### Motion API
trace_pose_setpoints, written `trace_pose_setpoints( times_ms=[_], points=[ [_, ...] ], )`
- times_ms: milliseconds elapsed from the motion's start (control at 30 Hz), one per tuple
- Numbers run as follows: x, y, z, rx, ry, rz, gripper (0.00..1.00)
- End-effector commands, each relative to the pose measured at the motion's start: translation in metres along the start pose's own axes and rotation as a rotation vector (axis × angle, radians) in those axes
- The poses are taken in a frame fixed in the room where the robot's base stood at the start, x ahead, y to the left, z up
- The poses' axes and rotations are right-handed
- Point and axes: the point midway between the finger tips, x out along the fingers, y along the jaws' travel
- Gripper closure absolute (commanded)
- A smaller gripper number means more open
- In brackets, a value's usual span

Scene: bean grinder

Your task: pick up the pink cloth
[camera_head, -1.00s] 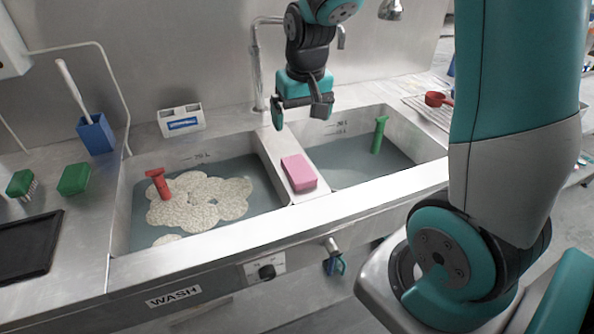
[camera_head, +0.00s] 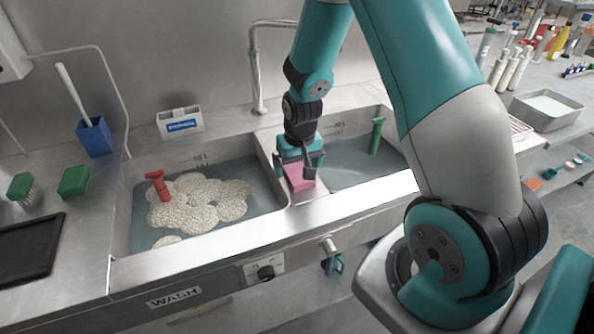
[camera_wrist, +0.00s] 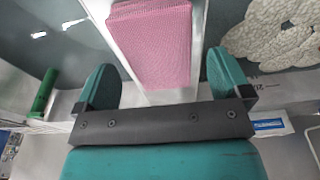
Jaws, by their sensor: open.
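The pink cloth (camera_head: 297,180) is a block-like folded piece on the divider (camera_head: 268,160) between the two sink basins. My gripper (camera_head: 300,172) is over it in the head view and hides part of it. In the wrist view the pink cloth (camera_wrist: 150,45) lies ahead of and between the two teal fingers of my gripper (camera_wrist: 158,85), with space on both sides. The fingers are apart and hold nothing. I cannot tell the exact height of the fingers above the cloth.
The left basin holds foamy water and a red-handled thing (camera_head: 158,186). The right basin holds water and a green-handled thing (camera_head: 377,135). A faucet (camera_head: 256,70) stands behind the divider. A blue holder with a brush (camera_head: 95,136) and green brushes (camera_head: 75,181) are at left.

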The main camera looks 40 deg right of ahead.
Motion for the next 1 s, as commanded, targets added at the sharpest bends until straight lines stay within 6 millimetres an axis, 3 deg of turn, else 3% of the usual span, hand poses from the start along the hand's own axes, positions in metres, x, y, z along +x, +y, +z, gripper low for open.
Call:
trace_pose_setpoints(
  times_ms=[133,400,633,1000],
  points=[
    [0.016,0.000,0.000,0.000,-0.002,0.000,0.04],
    [0.019,0.000,0.000,-0.001,0.001,0.000,0.04],
    [0.019,-0.001,0.000,-0.001,0.000,0.000,0.57],
    [0.015,-0.001,-0.001,-0.001,0.001,0.000,0.58]
  ],
)
